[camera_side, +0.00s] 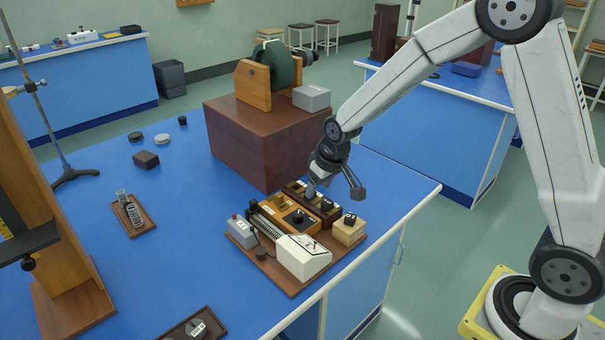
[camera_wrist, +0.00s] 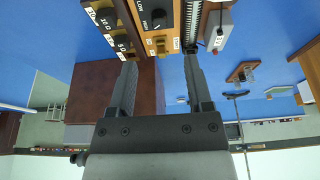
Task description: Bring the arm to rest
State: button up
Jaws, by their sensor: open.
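My gripper (camera_side: 335,191) is at the back right of a wooden apparatus board (camera_side: 284,284) on the blue bench, close to a dark block with knobs (camera_side: 327,208). In the wrist view my gripper (camera_wrist: 160,68) has its two fingers wide apart with nothing held between them. An orange-brown panel with a black knob (camera_wrist: 158,18) shows past the fingertips, and the dark knob block (camera_wrist: 112,28) is by the left finger. I cannot tell whether a finger touches the block.
A large brown box (camera_side: 235,145) carrying a dark green round device (camera_side: 276,66) and a grey box (camera_side: 312,97) stands close behind. A white meter (camera_side: 303,257) and a tan block (camera_side: 348,230) are on the board. A wooden stand (camera_side: 70,275) is at left. Open air lies above the board.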

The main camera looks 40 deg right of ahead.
jog(key=s+r+g, duration=0.1)
jog(key=s, duration=1.7)
jog(key=shift+a+r, duration=0.2)
jog(key=shift+a, duration=0.2)
dwell(0.7)
